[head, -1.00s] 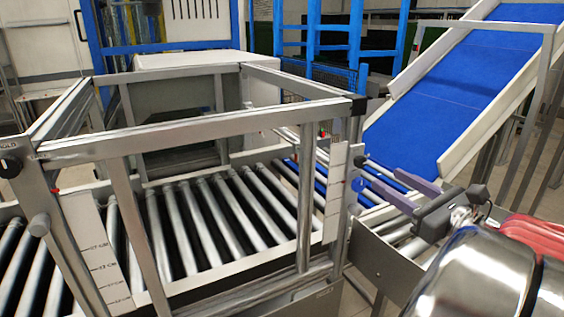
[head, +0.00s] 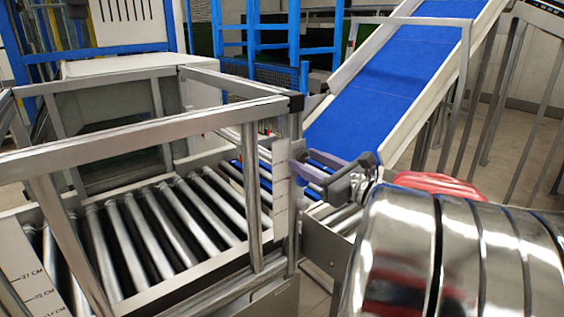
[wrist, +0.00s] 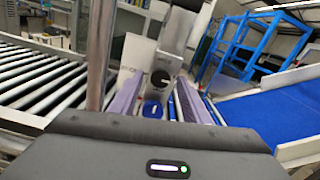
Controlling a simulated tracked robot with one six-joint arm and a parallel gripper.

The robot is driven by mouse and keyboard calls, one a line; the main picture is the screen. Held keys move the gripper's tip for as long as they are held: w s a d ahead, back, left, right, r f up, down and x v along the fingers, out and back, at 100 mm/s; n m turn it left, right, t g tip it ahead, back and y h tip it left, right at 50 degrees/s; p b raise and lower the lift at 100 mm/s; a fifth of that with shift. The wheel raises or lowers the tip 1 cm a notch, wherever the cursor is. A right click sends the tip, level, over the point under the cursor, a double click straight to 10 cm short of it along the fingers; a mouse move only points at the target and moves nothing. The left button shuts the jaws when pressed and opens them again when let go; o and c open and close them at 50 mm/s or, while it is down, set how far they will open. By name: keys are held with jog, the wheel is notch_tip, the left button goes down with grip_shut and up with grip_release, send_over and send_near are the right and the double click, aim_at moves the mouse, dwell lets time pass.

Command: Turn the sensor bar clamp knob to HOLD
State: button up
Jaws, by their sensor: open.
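In the wrist view, a round black knob (wrist: 160,78) with a pale pointer mark sits on a light grey post plate, between my purple fingers. Its lettering is too small to read. A blue knob (wrist: 152,109) sits just below it, also between the fingers as seen from here. My gripper (wrist: 160,88) is open and empty, pointing at the plate; I cannot tell whether the fingertips touch anything. In the head view, my gripper (head: 301,161) is at the right side of the frame's corner post (head: 292,128), and the knobs cannot be made out there.
A metal frame (head: 235,112) stands over a roller conveyor (head: 150,235). White scale plates (head: 281,188) are fixed to its posts. A blue belt incline (head: 385,85) rises behind my gripper. Blue racking (head: 293,40) stands at the back.

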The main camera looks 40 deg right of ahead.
jog(key=c, duration=1)
jog(key=shift+c, duration=0.2)
jog(key=shift+n, duration=0.3)
jog(key=n, duration=0.8)
jog(key=shift+n, duration=0.4)
jog(key=n, duration=0.4)
jog(key=shift+n, duration=2.3)
